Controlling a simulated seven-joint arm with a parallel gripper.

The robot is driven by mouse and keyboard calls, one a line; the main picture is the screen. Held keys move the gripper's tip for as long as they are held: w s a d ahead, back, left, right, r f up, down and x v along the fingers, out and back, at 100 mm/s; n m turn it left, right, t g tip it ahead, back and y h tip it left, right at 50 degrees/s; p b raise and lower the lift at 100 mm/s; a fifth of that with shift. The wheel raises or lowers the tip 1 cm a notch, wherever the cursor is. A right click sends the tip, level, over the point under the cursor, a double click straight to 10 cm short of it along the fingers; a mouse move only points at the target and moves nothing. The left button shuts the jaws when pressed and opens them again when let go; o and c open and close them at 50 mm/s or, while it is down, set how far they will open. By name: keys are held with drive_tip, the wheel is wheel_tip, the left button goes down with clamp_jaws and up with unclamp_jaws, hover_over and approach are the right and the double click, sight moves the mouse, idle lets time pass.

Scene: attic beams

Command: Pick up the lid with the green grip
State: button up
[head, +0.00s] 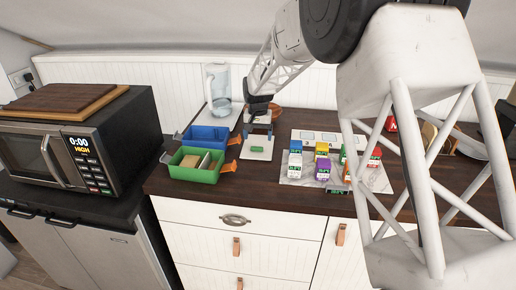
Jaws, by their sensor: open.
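The lid with the green grip (266,155) is a flat, pale square with a small green block on top. It lies on the dark wooden counter, right of the green bin. My gripper (259,132) is open, with its fingers pointing down over the far part of the lid. The green grip shows in front of the fingers, and nothing is seen between them. I cannot tell how high the fingertips are above the lid.
A blue bin (207,134) and a green bin (194,172) with orange handles stand at left. A glass jug (217,88) stands behind. Several small coloured boxes (322,168) sit on a pale board at right. A microwave (60,158) is far left.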

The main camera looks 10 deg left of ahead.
sight(257, 147)
drive_tip(key=shift+f, duration=0.1)
drive_tip(key=shift+a+f, duration=0.2)
drive_tip(key=shift+f, duration=2.3)
drive_tip(key=c, duration=1)
drive_tip(key=shift+r, duration=0.1)
drive_tip(key=shift+r, duration=4.9)
